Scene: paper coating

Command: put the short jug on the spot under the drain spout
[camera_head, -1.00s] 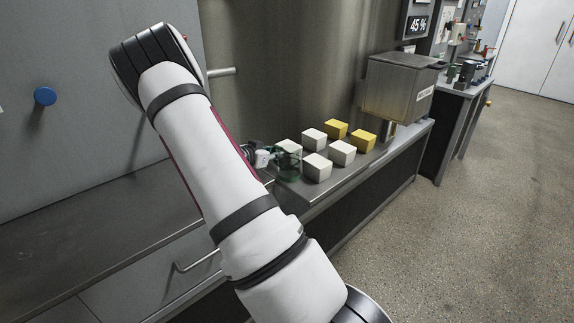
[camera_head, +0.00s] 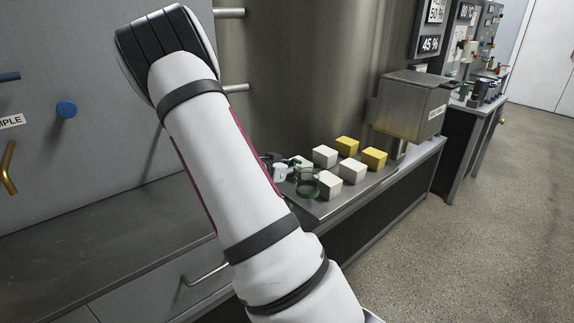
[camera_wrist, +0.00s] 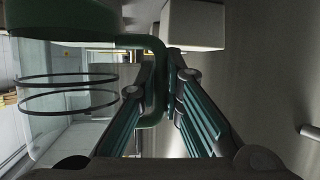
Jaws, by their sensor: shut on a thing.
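A green see-through jug (camera_head: 307,184) is at the left end of the blocks in the head view. In the wrist view its clear body (camera_wrist: 65,100) with dark rings fills the left side. My gripper (camera_head: 284,171) is shut on the jug's green handle (camera_wrist: 156,85), which passes between the fingers (camera_wrist: 168,105). I cannot tell whether the jug touches the counter. No spout is clearly identifiable as the drain spout. Two metal pipe stubs (camera_head: 236,88) stick out of the steel tank, and a brass handle (camera_head: 9,167) is at the far left.
Several white and yellow blocks (camera_head: 353,171) stand on the steel ledge (camera_head: 335,206) beside the jug. A metal box (camera_head: 413,105) stands beyond them. A bare steel counter (camera_head: 110,220) lies left of my arm. A blue knob (camera_head: 66,110) sticks out of the wall. Open floor is at right.

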